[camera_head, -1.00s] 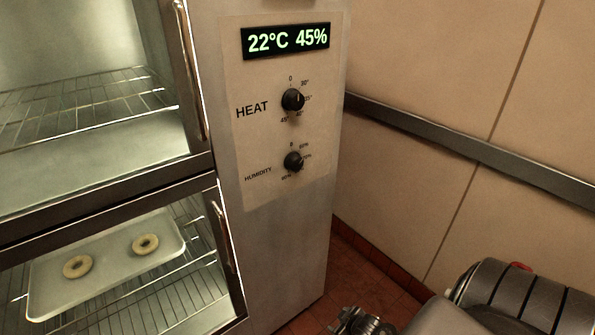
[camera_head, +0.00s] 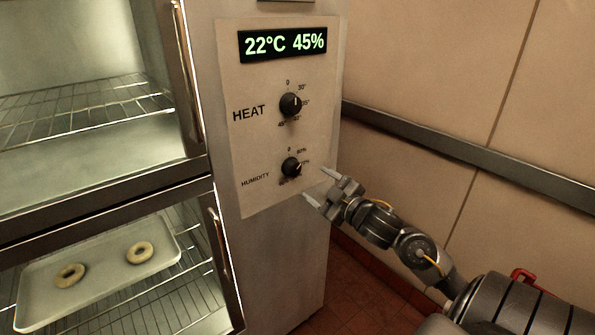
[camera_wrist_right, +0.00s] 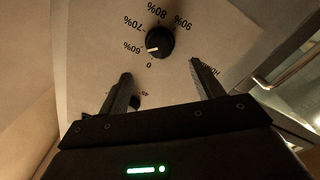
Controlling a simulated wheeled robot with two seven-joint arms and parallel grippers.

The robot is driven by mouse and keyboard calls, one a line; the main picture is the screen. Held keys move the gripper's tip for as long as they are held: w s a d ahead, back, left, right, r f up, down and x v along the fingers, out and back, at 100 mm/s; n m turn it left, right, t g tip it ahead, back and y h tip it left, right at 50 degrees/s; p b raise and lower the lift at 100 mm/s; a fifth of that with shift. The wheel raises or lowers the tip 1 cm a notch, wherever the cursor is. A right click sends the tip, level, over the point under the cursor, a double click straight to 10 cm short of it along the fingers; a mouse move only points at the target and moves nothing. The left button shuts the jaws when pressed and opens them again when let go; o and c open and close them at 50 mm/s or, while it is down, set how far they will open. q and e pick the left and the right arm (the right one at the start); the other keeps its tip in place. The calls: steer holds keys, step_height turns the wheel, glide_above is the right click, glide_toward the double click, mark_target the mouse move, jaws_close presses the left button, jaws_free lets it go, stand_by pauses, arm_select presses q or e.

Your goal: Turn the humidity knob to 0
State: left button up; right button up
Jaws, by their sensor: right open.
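The small black humidity knob (camera_head: 291,167) sits on the pale control panel (camera_head: 262,135) below the heat knob. The right wrist view shows the humidity knob (camera_wrist_right: 160,42) upside down, its white mark facing the 60% side of the dial, with the 0 just below it. My right gripper (camera_head: 317,185) is open and empty, to the right of the humidity knob and apart from it in the head view. In the wrist view the fingers (camera_wrist_right: 160,68) stand apart, tips short of the knob. The display (camera_head: 284,43) reads 22°C 45%. My left gripper is out of view.
The black heat knob (camera_head: 290,105) is above the humidity knob. Cabinet doors with vertical handles (camera_head: 222,240) stand to the left; a tray (camera_head: 40,313) with two rings is behind the lower one. A dark rail (camera_head: 470,153) runs along the wall at right.

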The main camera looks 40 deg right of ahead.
mark_target(295, 170)
steer(key=w+p, duration=0.1)
steer(key=w, duration=0.8)
steer(key=shift+w+p, duration=0.3)
steer(key=shift+p, duration=0.1)
steer(key=c, duration=1)
